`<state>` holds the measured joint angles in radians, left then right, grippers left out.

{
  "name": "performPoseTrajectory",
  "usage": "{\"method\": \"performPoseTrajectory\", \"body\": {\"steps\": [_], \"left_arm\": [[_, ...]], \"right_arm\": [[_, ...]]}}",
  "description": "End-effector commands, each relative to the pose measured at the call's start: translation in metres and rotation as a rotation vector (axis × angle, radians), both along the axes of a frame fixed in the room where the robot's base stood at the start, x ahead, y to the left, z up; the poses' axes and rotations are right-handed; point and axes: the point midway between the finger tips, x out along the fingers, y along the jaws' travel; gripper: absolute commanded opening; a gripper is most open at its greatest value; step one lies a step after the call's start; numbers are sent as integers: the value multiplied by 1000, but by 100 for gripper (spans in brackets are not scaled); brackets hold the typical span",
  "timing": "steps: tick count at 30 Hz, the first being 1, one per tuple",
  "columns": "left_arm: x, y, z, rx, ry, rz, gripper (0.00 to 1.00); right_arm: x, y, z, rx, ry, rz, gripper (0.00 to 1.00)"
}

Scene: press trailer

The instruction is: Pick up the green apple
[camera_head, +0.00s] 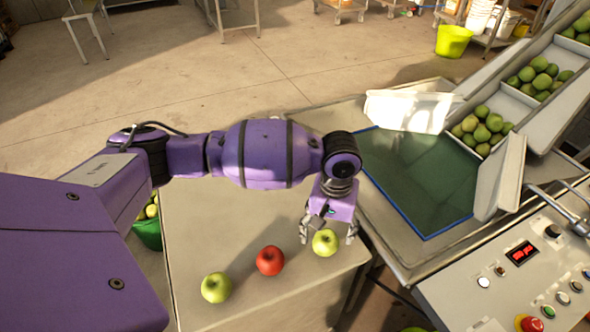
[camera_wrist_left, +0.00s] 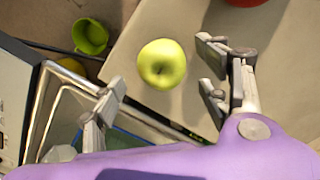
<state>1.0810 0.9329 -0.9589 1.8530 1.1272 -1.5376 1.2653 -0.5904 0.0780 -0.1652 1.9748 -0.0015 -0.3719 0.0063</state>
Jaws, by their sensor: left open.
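Two green apples and a red apple (camera_head: 270,260) stand in a slanting row on a beige tabletop (camera_head: 220,230). The right green apple (camera_head: 325,242) is below my left gripper (camera_head: 328,236), which points down with fingers spread on either side of it. The wrist view shows this green apple (camera_wrist_left: 162,64) between and ahead of the open fingers, with no finger seen touching it. The other green apple (camera_head: 215,287) is at the left end of the row. My right gripper is not in view.
A machine with a green, blue-edged bed (camera_head: 425,175) stands right of the table. Its control panel (camera_head: 520,270) is at lower right. Sloping chutes hold many green fruits (camera_head: 482,130). A green bucket (camera_head: 148,232) of fruit is partly behind my arm.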

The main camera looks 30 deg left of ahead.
Motion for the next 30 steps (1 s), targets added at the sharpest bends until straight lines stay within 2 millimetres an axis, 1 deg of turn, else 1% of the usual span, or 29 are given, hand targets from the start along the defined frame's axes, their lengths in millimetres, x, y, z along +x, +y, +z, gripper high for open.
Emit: {"method": "performPoseTrajectory", "body": {"steps": [3, 6, 9, 13, 17, 20, 28, 29, 30], "left_arm": [[0, -1, -18, 0, -1, -1, 69], [0, -1, -32, 0, -2, -1, 69], [0, -2, -41, 0, -3, -1, 69], [1, -1, -44, -1, -6, -1, 69], [1, -2, -43, -1, -6, -1, 69], [1, -2, -43, -1, -6, -2, 57], [1, -2, -43, -1, -6, -2, 21], [1, -2, -43, -1, -6, -2, 18], [1, -2, -43, -2, -7, -2, 18]], "right_arm": [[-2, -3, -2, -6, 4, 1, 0], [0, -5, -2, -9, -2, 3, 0], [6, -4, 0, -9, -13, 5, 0], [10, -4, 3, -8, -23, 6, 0], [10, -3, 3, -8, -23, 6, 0], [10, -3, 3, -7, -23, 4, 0], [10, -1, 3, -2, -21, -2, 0], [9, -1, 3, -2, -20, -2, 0], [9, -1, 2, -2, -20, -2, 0]]}}
